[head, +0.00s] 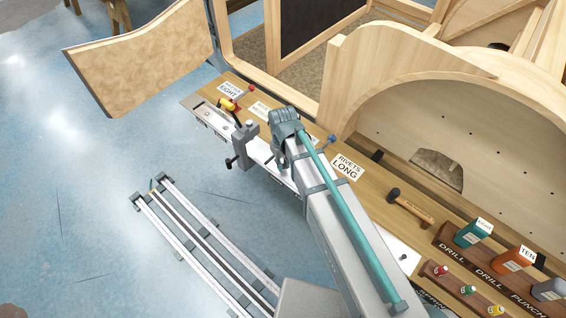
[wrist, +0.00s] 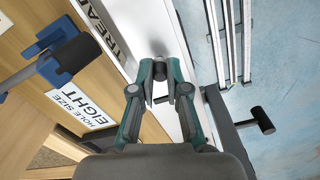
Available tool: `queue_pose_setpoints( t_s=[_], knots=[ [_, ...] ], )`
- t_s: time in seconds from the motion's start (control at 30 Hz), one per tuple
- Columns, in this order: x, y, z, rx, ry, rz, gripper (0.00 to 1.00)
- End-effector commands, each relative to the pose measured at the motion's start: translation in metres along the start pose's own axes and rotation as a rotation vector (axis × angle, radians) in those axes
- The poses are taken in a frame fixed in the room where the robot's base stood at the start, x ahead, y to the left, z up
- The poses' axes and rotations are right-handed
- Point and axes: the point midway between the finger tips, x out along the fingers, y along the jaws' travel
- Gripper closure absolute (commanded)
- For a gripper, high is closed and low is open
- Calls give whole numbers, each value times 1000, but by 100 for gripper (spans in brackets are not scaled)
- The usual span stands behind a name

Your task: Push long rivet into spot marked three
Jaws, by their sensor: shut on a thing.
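In the wrist view, my gripper (wrist: 160,72) has its two fingers closed around a small grey piece (wrist: 160,68) above a pale strip. The piece is mostly hidden by the fingertips, so I cannot tell its length. The sign RIVETS LONG (head: 346,167) lies on the wooden bench, right of my arm in the head view. My fingers are hidden in the head view by my own arm. I see no spot marked three in either view.
A HOLE SIZE EIGHT sign (head: 230,89) is by a yellow and red tool (head: 228,104) and a grey clamp (head: 243,147). A hammer (head: 410,207) and labelled drill blocks (head: 473,233) are at right. A blue-ended tool (wrist: 67,55) is near my fingers. Rails (head: 205,235) stand at lower left.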

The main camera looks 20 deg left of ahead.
Motion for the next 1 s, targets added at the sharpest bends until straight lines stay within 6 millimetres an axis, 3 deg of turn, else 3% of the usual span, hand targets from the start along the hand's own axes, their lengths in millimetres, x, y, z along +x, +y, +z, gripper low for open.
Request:
queue_pose_setpoints(
  t_s=[0.57,0.6,0.77,1.0],
  knots=[
    [14,0,0,0,0,0,100],
    [14,0,0,0,1,0,84],
    [13,0,0,0,1,0,58],
    [13,0,0,0,0,0,57]
  ],
)
